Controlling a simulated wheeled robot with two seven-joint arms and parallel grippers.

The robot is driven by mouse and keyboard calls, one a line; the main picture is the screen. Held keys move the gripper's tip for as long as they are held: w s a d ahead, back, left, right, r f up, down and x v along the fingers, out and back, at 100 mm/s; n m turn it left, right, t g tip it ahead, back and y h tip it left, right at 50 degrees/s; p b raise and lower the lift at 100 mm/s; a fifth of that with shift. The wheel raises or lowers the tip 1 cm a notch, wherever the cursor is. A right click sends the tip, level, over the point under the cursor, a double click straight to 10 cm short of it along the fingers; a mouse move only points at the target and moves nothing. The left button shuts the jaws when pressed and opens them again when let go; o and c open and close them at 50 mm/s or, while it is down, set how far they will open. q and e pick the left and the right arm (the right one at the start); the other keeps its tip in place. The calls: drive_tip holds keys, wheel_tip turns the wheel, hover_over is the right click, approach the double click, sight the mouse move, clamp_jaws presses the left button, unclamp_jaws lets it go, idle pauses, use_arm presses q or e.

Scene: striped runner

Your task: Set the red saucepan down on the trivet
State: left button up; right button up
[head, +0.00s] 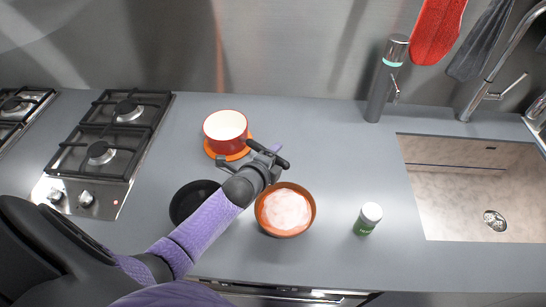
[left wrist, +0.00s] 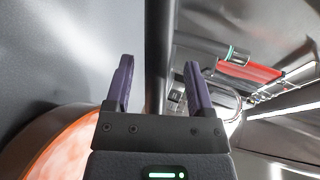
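The red saucepan (head: 225,126), white inside, stands upright on the orange round trivet (head: 213,152), whose edge shows below the pan. Its dark handle (head: 280,161) points to the lower right, and also shows as a dark bar in the left wrist view (left wrist: 158,50). My left gripper (head: 273,154) is at the handle. In the left wrist view its two purple fingers (left wrist: 159,85) are apart, with the handle between them and gaps on both sides. My right gripper is not in view.
A brown dish with pinkish contents (head: 285,210) is just below my left gripper. A black pan (head: 191,199) lies partly behind my left arm. A green jar with white lid (head: 368,218) stands to the right, before the sink (head: 465,190). Stoves (head: 110,150) are at left.

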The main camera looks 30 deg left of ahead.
use_arm(q)
drive_tip(key=shift+s, duration=0.15)
drive_tip(key=p+v, duration=0.2)
drive_tip(key=v, duration=0.7)
drive_tip(key=shift+s+r+p, duration=0.2)
drive_tip(key=shift+s+p, duration=0.15)
drive_tip(key=shift+p, duration=0.05)
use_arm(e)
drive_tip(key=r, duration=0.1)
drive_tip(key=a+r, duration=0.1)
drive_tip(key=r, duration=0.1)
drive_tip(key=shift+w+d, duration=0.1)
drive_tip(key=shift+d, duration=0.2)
